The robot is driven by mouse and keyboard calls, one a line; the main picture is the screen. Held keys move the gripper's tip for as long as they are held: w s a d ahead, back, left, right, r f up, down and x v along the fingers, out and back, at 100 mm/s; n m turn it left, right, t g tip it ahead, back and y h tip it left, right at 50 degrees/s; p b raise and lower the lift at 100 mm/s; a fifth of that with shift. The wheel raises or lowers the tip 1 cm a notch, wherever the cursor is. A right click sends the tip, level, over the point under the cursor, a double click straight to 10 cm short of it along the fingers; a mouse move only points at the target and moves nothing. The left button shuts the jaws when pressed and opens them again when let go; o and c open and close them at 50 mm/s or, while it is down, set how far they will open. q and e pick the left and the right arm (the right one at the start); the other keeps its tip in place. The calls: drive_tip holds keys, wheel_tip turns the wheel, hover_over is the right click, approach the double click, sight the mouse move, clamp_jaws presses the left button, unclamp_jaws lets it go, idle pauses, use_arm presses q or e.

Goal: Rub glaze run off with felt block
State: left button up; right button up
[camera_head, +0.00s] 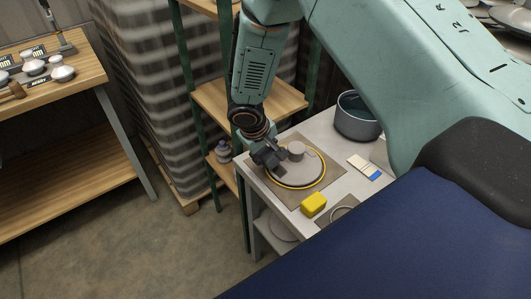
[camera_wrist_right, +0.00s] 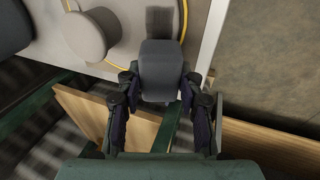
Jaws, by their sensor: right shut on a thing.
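The insulator disc (camera_head: 300,172) lies flat on a brown mat, with a yellow ring around its edge and a round grey cap (camera_head: 297,150) on top. The cap also shows in the right wrist view (camera_wrist_right: 86,38). My right gripper (camera_head: 272,157) is over the disc's left side, pointing down. In the right wrist view it is shut on a dark grey felt block (camera_wrist_right: 163,68). A dark streaked patch (camera_wrist_right: 160,22) shows on the disc just beyond the block. I cannot tell whether the block touches the disc. My left gripper is not in view.
A yellow block (camera_head: 314,204) sits in front of the disc on the light table (camera_head: 326,130). A grey pot (camera_head: 358,116) and a white-and-blue card (camera_head: 364,167) are at the right. A wooden shelf rack (camera_head: 282,100) stands close behind.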

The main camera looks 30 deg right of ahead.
drive_tip(key=shift+d+f, duration=0.1)
drive_tip(key=shift+d, duration=0.1)
drive_tip(key=shift+a, duration=0.1)
drive_tip(key=shift+w+d+f+b, duration=0.1)
drive_tip(key=shift+d+f+b, duration=0.1)
drive_tip(key=shift+f+b, duration=0.15)
idle(0.4)
drive_tip(key=shift+d+f+b, duration=0.1)
drive_tip(key=shift+f+b, duration=0.25)
drive_tip(key=shift+b, duration=0.15)
drive_tip(key=shift+f, duration=0.1)
drive_tip(key=shift+f+b, duration=0.15)
drive_tip(key=shift+b, duration=0.2)
